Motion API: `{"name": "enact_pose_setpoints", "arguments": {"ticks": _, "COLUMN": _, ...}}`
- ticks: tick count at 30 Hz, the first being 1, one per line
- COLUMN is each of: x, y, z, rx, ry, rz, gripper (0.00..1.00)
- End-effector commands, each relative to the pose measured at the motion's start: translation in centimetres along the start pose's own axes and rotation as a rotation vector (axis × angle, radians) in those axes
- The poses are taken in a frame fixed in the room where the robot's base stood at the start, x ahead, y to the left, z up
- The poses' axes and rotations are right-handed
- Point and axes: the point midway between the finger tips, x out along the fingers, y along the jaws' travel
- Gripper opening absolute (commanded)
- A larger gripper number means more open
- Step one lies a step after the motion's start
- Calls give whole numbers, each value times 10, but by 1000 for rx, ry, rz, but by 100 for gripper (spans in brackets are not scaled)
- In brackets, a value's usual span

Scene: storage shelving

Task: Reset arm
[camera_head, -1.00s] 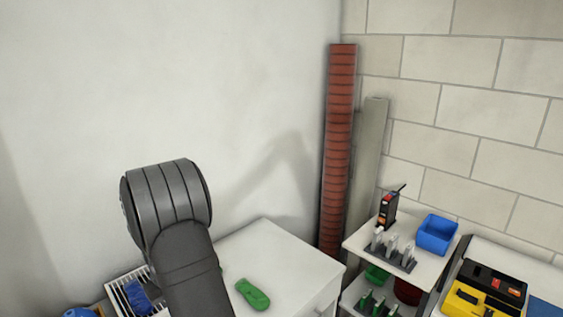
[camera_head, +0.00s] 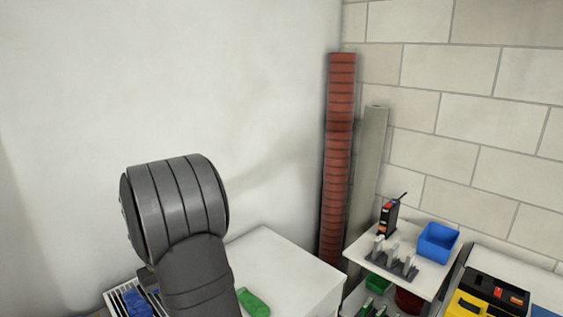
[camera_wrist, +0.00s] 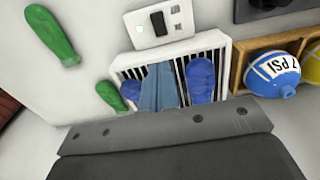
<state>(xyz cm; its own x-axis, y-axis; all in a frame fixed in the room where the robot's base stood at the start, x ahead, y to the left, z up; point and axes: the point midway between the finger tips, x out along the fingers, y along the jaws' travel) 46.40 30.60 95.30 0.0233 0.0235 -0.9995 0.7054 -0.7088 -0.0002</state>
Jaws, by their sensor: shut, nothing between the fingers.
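My gripper (camera_wrist: 165,125) shows at the bottom of the wrist view as a wide dark grey body with a bolted edge. It is shut with nothing held, and its fingertips are not clearly distinguishable. It is outside the head view, where my dark grey arm (camera_head: 178,210) rises at the lower left, bent at a thick ribbed joint. In the wrist view a white slatted basket (camera_wrist: 226,55) with blue objects (camera_wrist: 200,78) lies beyond the gripper edge.
Green objects (camera_wrist: 52,35) lie on a white surface, one also showing on the white cabinet (camera_head: 290,262). A wooden box holds a blue ball (camera_wrist: 272,75). At right, a shelf (camera_head: 425,282) bears a blue bin (camera_head: 438,243). A red column (camera_head: 337,160) stands in the corner.

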Motion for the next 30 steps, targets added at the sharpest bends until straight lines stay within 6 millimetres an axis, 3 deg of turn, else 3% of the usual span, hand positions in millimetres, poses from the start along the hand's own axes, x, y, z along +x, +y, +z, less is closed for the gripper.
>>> {"name": "enact_pose_setpoints", "arguments": {"ticks": 18, "x": -112, "y": 0, "z": 25, "rx": 0, "ry": 70, "rz": 0, "gripper": 0}}
{"name": "enact_pose_setpoints", "arguments": {"ticks": 24, "x": -134, "y": -1, "z": 34, "rx": 0, "ry": 83, "rz": 0, "gripper": 0}}
{"name": "enact_pose_setpoints", "arguments": {"ticks": 30, "x": -143, "y": -2, "z": 38, "rx": -1, "ry": 89, "rz": 0, "gripper": 0}}
